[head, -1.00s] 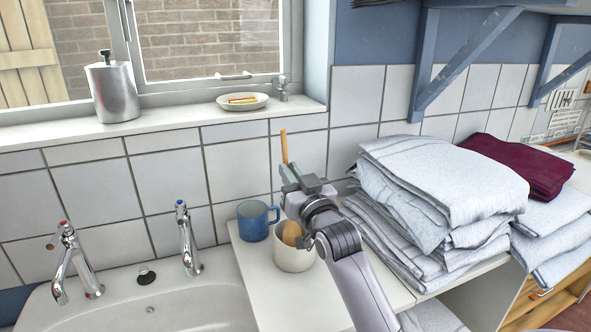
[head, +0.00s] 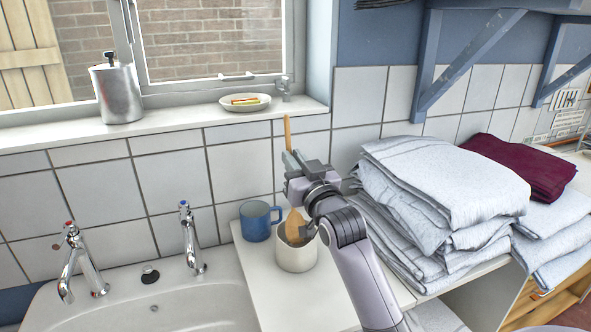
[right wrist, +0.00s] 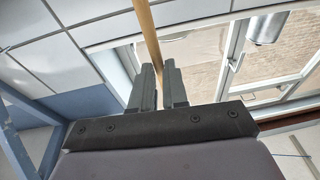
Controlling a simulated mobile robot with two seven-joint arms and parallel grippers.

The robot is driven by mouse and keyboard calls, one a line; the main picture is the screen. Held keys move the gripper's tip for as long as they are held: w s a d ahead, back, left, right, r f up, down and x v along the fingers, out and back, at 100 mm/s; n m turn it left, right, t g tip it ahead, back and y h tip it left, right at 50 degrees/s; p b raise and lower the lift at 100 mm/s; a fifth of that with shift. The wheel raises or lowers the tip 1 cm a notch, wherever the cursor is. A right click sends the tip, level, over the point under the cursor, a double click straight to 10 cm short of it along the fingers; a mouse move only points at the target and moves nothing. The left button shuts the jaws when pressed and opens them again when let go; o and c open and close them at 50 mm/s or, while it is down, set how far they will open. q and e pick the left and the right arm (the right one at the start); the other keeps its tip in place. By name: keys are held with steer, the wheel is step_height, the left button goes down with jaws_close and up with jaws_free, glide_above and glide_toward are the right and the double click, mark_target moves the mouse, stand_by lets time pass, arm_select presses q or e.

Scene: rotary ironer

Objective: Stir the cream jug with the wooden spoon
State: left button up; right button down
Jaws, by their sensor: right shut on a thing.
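The cream jug (head: 296,259) stands upright on the white counter, to the right of the sink. The wooden spoon (head: 295,226) is upright, with its broad bowl end low at the jug's mouth; how far its tip reaches inside is hidden by the rim. My right gripper (head: 291,163) is above the jug and shut on the spoon's handle, which sticks up past the fingers. In the right wrist view the handle (right wrist: 147,35) runs between the two fingers (right wrist: 158,85). My left gripper is not in view.
A blue mug (head: 257,222) stands close beside the jug at its left. A tall stack of folded white towels (head: 440,190) is close on the right. The sink (head: 180,305) with two taps lies to the left. The tiled wall is just behind.

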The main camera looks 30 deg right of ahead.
mark_target(289, 130)
steer(key=shift+w+d+r, duration=0.1)
steer(key=shift+w+r, duration=0.1)
steer(key=shift+r, duration=0.7)
steer(key=shift+w+a+r, duration=0.1)
steer(key=shift+w+r, duration=0.05)
steer(key=shift+r, duration=0.75)
steer(key=shift+w+d+r, duration=0.1)
steer(key=shift+w+r, duration=0.1)
steer(key=shift+r, duration=0.7)
steer(key=shift+r, duration=2.5)
